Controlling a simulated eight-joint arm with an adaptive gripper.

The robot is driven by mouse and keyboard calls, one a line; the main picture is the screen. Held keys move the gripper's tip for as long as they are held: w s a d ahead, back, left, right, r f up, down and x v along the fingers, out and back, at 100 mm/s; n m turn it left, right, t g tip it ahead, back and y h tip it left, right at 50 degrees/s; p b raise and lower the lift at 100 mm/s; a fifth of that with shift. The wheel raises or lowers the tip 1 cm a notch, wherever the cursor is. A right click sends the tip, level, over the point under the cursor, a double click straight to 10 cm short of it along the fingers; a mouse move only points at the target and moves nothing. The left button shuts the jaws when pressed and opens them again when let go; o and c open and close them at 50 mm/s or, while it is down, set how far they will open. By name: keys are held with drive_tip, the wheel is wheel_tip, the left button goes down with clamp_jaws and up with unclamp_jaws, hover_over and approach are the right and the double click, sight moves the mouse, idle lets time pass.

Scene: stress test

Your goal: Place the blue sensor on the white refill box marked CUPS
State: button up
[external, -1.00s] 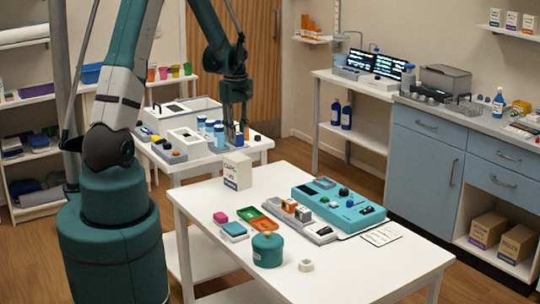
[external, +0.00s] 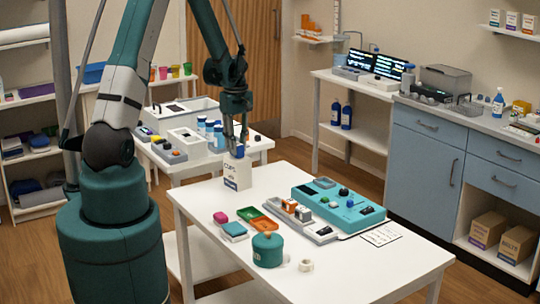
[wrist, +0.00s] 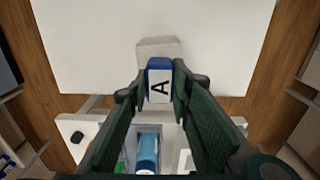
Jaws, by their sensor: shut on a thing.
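The white refill box marked CUPS (external: 237,174) stands upright near the back left corner of the front white table. My gripper (external: 239,144) is directly above it, pointing down. It is shut on the blue sensor (external: 238,153), which sits at the level of the box top. In the wrist view, the blue sensor (wrist: 159,66) with a white face marked A is between the fingertips (wrist: 160,82). The box (wrist: 157,46) shows as a pale shape just beyond it. I cannot tell whether the sensor touches the box.
The front white table (external: 190,190) also holds a teal console (external: 335,207), a grey tray with small parts, orange and green trays (external: 257,219), a teal jar (external: 267,250) and a tape roll. A second table with bottles (external: 210,130) stands behind. The front table's near edge is clear.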

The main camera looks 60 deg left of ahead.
drive_tip(key=shift+f, duration=0.15)
drive_tip(key=o, duration=0.9)
drive_tip(key=shift+r, duration=6.15)
